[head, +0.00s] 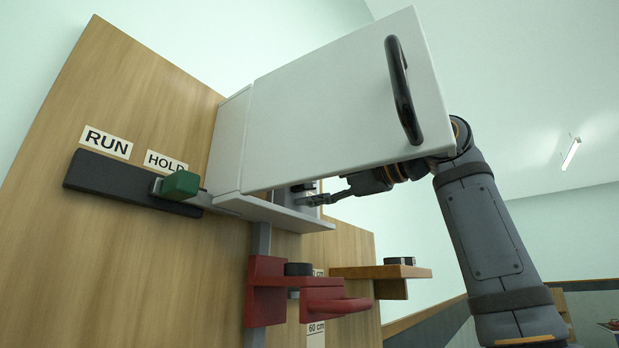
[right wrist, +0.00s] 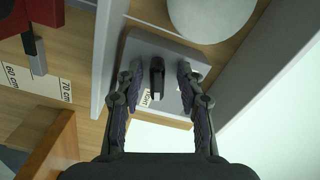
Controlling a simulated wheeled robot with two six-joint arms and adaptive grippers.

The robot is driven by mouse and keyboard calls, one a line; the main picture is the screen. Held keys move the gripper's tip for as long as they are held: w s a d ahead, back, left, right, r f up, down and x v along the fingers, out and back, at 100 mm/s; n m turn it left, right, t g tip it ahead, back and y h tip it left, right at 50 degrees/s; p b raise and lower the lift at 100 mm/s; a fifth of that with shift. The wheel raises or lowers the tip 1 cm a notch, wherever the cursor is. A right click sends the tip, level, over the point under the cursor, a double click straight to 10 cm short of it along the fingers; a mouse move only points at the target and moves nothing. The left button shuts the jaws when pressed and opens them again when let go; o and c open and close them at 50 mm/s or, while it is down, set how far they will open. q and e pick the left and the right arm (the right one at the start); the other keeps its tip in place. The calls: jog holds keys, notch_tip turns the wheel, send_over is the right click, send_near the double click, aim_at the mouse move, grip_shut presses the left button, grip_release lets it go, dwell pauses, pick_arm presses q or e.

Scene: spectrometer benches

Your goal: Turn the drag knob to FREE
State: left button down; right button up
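The drag knob (right wrist: 157,78), a black bar-shaped grip, stands on a grey plate (right wrist: 140,50) in the right wrist view. A small pale label (right wrist: 146,97) sits beside it, too small to read surely. My right gripper (right wrist: 158,76) is open, with one finger on each side of the knob and a visible gap to both. In the head view my right gripper (head: 312,199) reaches in beneath the white door (head: 330,110) of a box; the knob is mostly hidden there. I cannot tell its setting. My left gripper is not in view.
The door has a black handle (head: 403,90). A green-handled lever (head: 180,185) sits by the HOLD label (head: 166,162). A red bracket (head: 265,290) and a wooden shelf (head: 380,272) stand below. A white round body (right wrist: 210,12) lies close above the right finger.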

jog(key=shift+w+d+f, duration=0.1)
jog(key=shift+w+d, duration=0.15)
jog(key=shift+d, duration=0.25)
jog(key=shift+c, duration=1.2)
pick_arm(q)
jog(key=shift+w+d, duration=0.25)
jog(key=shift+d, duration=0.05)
pick_arm(e)
jog(key=shift+s+a, duration=0.1)
jog(key=shift+a, duration=0.05)
grip_shut()
